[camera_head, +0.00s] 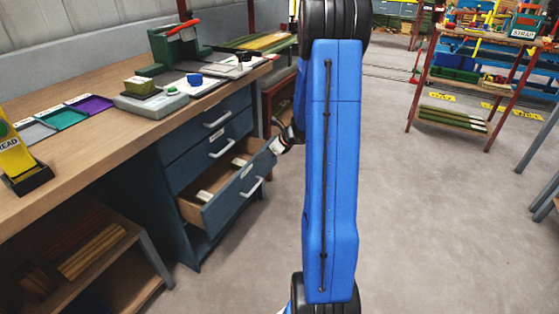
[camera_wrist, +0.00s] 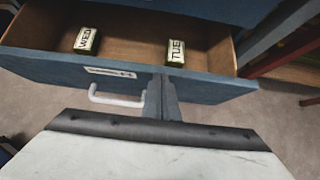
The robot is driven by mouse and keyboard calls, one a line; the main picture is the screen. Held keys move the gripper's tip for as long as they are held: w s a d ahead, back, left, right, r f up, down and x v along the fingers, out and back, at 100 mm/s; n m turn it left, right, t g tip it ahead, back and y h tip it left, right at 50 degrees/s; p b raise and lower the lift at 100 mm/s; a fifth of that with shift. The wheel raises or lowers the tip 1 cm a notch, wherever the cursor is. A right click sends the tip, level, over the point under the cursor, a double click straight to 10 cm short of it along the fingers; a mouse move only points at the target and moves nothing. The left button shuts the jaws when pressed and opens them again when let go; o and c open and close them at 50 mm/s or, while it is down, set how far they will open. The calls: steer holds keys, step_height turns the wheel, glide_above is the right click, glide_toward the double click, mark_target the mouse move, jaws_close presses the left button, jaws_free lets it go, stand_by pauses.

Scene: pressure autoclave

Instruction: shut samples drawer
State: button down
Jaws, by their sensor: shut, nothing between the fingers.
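The samples drawer (camera_head: 228,198) is the lowest of the drawers under the workbench and stands pulled out. It has a blue front, a white bar handle (camera_head: 252,188) and a wooden inside. In the wrist view, the drawer front (camera_wrist: 60,68) crosses the picture, with a label and the white handle (camera_wrist: 115,98) left of my fingers. Two small blocks marked WED (camera_wrist: 87,40) and TUE (camera_wrist: 175,51) lie inside. My gripper (camera_wrist: 161,95) is shut and empty at the drawer front, right of the handle. I cannot tell whether it touches. In the head view my arm partly hides it.
Two shut drawers (camera_head: 212,136) sit above the open one. The wooden workbench (camera_head: 130,131) carries trays and devices. A dark red frame (camera_wrist: 285,48) stands close to the drawer's right side in the wrist view. Open floor (camera_head: 420,220) lies to the right.

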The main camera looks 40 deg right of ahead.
steer(key=w+a, duration=0.3)
steer(key=w, duration=0.5)
steer(key=shift+a, duration=0.2)
steer(key=shift+d, duration=0.1)
